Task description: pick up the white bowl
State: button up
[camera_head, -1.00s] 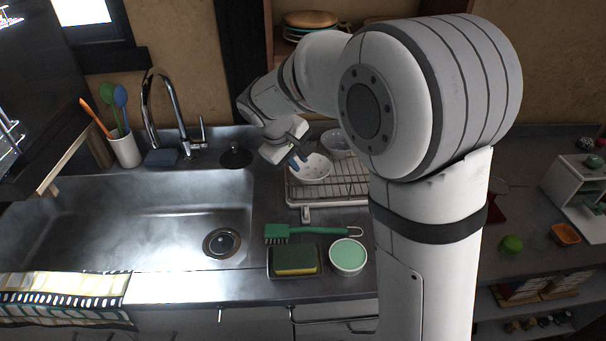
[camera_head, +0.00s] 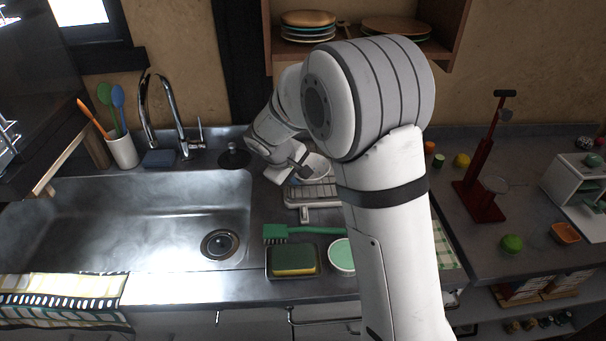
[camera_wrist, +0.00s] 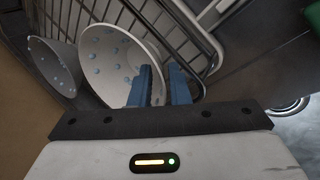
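The white bowl (camera_wrist: 112,58) has blue dots and lies tilted in the dish rack (camera_wrist: 190,32) in the wrist view. In the head view, only part of the bowl (camera_head: 319,167) shows beside my gripper (camera_head: 301,168); my arm hides the rest. In the wrist view, my gripper (camera_wrist: 160,70) has two blue fingers with a gap between them. The left finger overlaps the inside of the bowl and the right finger is past its rim, so the rim appears between them. I cannot tell whether either finger touches it.
A second dotted bowl (camera_wrist: 50,65) stands close to the left of the white bowl. The rack (camera_head: 312,198) sits right of the sink (camera_head: 120,215). A green brush (camera_head: 290,232), a sponge (camera_head: 294,260) and a green-topped bowl (camera_head: 341,257) lie in front.

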jog(key=shift+c, duration=0.4)
grip_shut()
jog(key=shift+r, duration=0.1)
